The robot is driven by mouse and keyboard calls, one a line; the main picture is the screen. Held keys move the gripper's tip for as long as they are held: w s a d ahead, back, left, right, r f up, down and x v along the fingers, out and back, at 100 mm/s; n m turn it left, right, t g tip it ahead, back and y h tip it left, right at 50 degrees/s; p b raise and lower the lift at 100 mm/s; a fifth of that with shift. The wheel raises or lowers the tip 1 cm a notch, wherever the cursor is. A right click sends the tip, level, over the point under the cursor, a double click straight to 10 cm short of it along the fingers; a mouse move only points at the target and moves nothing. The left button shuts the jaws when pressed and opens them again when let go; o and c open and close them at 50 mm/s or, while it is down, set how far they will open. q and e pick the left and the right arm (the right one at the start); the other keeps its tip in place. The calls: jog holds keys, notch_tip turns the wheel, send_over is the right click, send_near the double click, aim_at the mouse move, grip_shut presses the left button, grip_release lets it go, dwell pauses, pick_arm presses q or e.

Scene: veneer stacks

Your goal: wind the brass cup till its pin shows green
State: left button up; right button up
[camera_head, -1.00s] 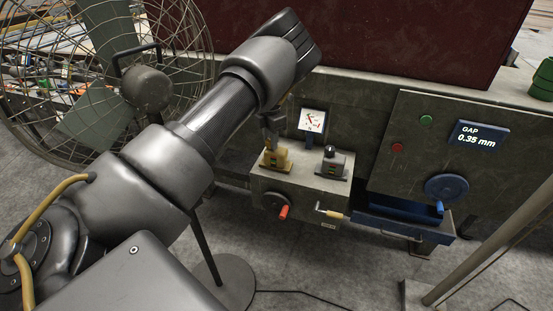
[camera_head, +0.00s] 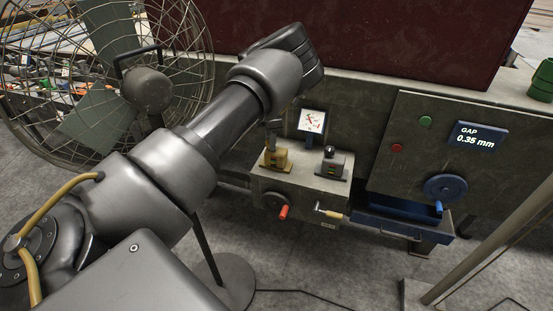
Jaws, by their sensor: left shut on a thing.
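The brass cup (camera_head: 277,159) sits at the left on top of a grey box, below a small white dial. My left arm reaches in from the left, and my left gripper (camera_head: 273,137) points down at the top of the brass cup. The gripper is shut on the brass cup, though the fingertips are small and partly hidden by my wrist. The pin on the cup is too small to read its colour surely.
A grey cup with a black knob (camera_head: 330,162) stands close to the right of the brass one. The dial (camera_head: 312,121) is behind them. A red-handled crank (camera_head: 283,211) and a yellow-handled lever (camera_head: 330,213) stick out in front. A caged fan (camera_head: 150,90) stands at the left.

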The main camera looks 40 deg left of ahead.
pick_arm(q)
jog(key=shift+m, duration=0.9)
jog(key=o, duration=0.7)
jog(key=shift+m+p, duration=0.3)
jog(key=shift+c, duration=0.2)
jog(key=shift+r, duration=0.1)
notch_tip(320, 180, up, 6)
jog(key=p, duration=0.4)
